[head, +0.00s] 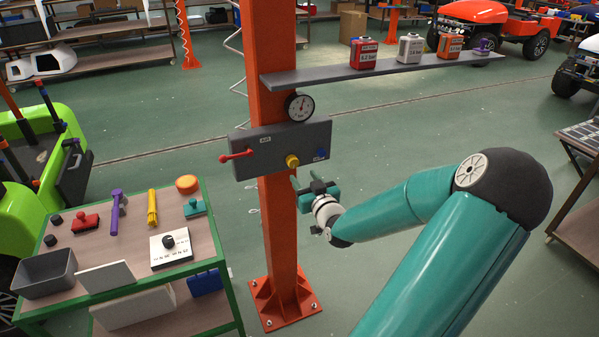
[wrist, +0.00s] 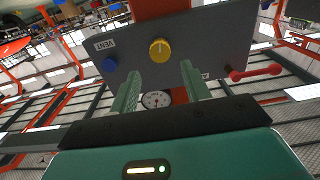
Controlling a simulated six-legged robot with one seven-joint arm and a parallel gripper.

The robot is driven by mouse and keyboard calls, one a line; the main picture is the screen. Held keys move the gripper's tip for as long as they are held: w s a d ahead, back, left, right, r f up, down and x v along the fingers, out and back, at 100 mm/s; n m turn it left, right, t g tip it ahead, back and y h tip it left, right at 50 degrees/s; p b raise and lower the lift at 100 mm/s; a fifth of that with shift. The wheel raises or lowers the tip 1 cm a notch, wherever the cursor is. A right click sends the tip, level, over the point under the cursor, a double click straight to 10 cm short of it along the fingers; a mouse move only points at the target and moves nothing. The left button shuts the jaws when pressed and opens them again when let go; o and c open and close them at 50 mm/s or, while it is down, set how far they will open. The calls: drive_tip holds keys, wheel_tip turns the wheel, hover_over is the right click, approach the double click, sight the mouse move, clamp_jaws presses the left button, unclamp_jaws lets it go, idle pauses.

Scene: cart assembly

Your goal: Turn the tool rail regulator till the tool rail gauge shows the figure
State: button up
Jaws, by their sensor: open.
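The tool rail regulator appears to be the yellow knob (head: 292,161) on a dark grey panel (head: 262,155) fixed to an orange post. In the wrist view the yellow knob (wrist: 159,49) has a pale mark on its face. The round white gauge (head: 299,107) sits above the panel; it also shows, small, between my fingers in the wrist view (wrist: 156,99). Its needle points roughly upward in the head view, but its figures are too small to read. My gripper (head: 307,180) is open and empty, below and right of the knob, apart from it. Its fingers (wrist: 160,73) flank the line to the knob.
A red lever (head: 237,156) is on the panel's left and a blue knob (head: 321,153) on its right, by a VENT label (wrist: 106,44). A shelf (head: 350,71) with several canisters juts right from the post. A green-framed cart (head: 215,215) with tools stands left.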

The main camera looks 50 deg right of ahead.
sight(294, 164)
drive_tip(key=x, duration=0.7)
drive_tip(key=shift+w+d, duration=0.15)
drive_tip(key=shift+w, duration=0.25)
drive_tip(key=c, duration=0.6)
